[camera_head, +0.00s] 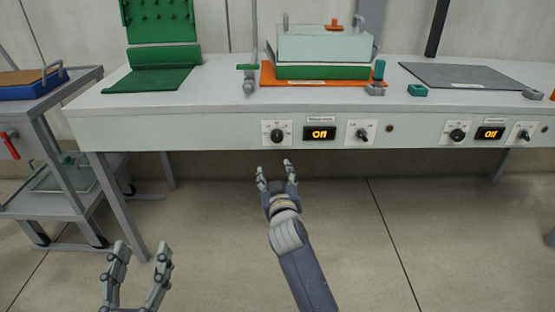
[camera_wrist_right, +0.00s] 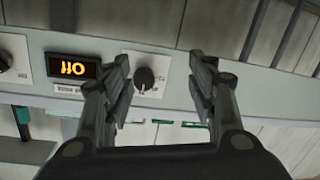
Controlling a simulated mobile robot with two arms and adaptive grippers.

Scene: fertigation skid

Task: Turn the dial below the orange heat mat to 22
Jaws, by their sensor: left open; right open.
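The orange heat mat (camera_head: 267,76) lies on the bench under a covered tray. On the bench's front face below it are a display reading "Off" (camera_head: 320,133), a left dial (camera_head: 277,135) and a right dial (camera_head: 361,133). My right gripper (camera_head: 276,171) is open and empty, just in front of and below the left dial. The right wrist view is upside down; there the left dial (camera_wrist_right: 145,79) appears between the open fingers, apart from them, beside the display (camera_wrist_right: 74,69). My left gripper (camera_head: 142,252) is open and empty, low at the left, away from the bench.
A grey mat (camera_head: 462,75) lies at the right, with another "Off" display (camera_head: 490,133) and dials below it. A green mat (camera_head: 150,79) lies at the left. A grey cart (camera_head: 60,115) stands left of the bench. The floor in front is clear.

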